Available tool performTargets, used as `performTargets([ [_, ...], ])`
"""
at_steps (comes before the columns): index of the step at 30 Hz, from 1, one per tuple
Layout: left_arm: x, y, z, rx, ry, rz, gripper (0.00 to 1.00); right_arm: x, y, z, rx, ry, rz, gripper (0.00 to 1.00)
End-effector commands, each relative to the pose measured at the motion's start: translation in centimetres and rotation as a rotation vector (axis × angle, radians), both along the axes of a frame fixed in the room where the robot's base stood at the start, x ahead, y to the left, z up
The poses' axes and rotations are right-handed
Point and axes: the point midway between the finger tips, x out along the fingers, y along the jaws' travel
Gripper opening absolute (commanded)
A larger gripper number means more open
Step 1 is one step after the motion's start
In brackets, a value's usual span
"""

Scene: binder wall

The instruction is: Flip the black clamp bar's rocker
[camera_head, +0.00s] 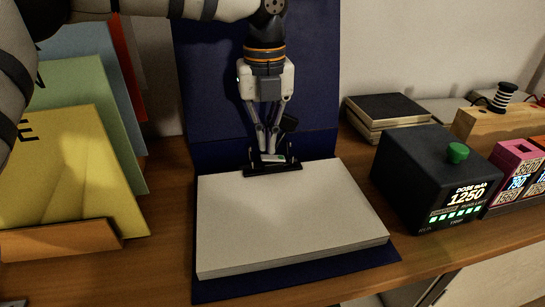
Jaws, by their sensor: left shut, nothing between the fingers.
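A blue binder (215,286) lies open on the wooden desk, its cover standing upright against the wall. A thick stack of white paper (285,215) lies on it. The black clamp bar (288,169) sits at the stack's back edge. My left gripper (268,152) comes down from above, shut and empty, with its fingertips at the clamp bar. The fingers partly hide the bar, so I cannot tell the rocker's position or whether they touch it. My right gripper is not in view.
Coloured folders (75,160) stand in a wooden holder at left. A dark box with a green knob (457,152) and a lit display stands right of the binder. Behind it are stacked dark books (388,107) and a wooden block (500,121) with a striped coil.

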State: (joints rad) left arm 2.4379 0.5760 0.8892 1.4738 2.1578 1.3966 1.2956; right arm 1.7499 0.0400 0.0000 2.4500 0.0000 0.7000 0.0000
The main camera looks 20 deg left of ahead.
Motion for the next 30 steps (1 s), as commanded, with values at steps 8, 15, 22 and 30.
performTargets([
  [8, 0.0, 0.0, -0.4, 0.000, 0.000, 0.000, 0.00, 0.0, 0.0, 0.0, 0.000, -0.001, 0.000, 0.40],
  [15, 0.0, 0.0, -0.8, 0.000, 0.000, 0.000, 0.00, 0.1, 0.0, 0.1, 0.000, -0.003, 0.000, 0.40],
  [22, 0.0, 0.0, -1.1, 0.001, 0.001, 0.000, 0.00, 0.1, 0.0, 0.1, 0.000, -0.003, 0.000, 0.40],
  [30, 0.0, 0.0, -1.5, 0.001, 0.001, 0.000, 0.00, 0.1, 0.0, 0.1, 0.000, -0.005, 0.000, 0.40],
])
